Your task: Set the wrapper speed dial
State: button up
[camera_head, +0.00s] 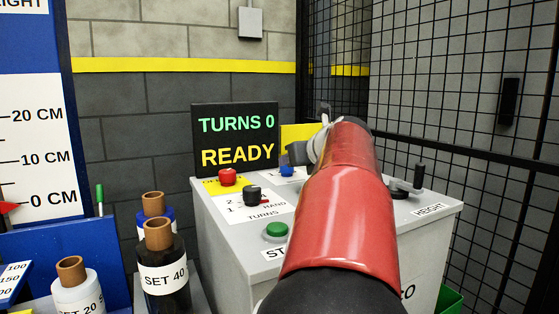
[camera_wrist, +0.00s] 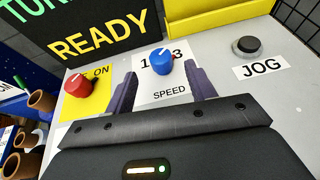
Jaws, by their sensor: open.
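The blue speed dial (camera_wrist: 161,62) stands on a white plate marked SPEED, on the grey console top (camera_wrist: 215,65). Its pale pointer mark aims up and to the right, between the partly hidden scale figures and near the 3. My gripper (camera_wrist: 163,90) is open and empty, its two dark fingers on either side of the plate. The dial lies between and slightly beyond the fingertips, with no contact that I can see. In the head view the dial (camera_head: 287,171) shows left of my red arm, and my gripper (camera_head: 306,152) is mostly hidden behind the arm.
A red knob (camera_head: 228,177), a black TURNS selector (camera_head: 252,194) and a green button (camera_head: 277,230) sit left of my arm. A black JOG button (camera_wrist: 246,46) is right of the dial. A display (camera_head: 236,137) reads TURNS 0, READY. Mesh fencing (camera_head: 440,90) stands behind.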

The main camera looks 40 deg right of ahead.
aim_at(287, 169)
jog(key=x, duration=0.7)
jog(key=shift+w+d+f, duration=0.1)
jog(key=shift+w, duration=0.1)
jog(key=c, duration=1)
jog(key=shift+o, duration=0.2)
